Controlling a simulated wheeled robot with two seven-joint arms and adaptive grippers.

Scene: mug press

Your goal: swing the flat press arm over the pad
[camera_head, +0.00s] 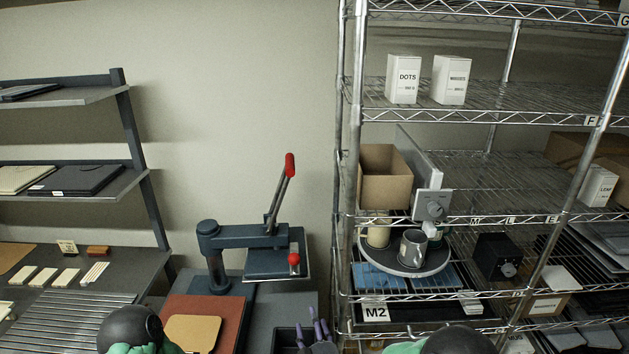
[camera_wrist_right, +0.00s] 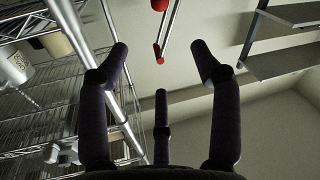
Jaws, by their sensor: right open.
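The flat press has a dark blue-grey post at left and a horizontal press arm (camera_head: 240,237) reaching right. A flat plate (camera_head: 275,265) hangs at its end, right of the reddish-brown pad (camera_head: 232,308), not over it. A tan piece (camera_head: 193,332) lies on the pad. A lever with a red grip (camera_head: 290,165) rises above the plate; a red knob (camera_head: 294,258) sits at the plate's front. My right gripper (camera_head: 315,328) is open and empty, low in front of the plate; in the right wrist view (camera_wrist_right: 159,62), red-ended lever parts show beyond its spread fingers. My left gripper is not seen.
A wire rack (camera_head: 346,200) with boxes, mugs on a round tray (camera_head: 372,262) and a grey device stands close at right. Dark shelves (camera_head: 140,170) stand at left. A dark bin (camera_head: 288,337) lies by my right gripper. The wall is behind.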

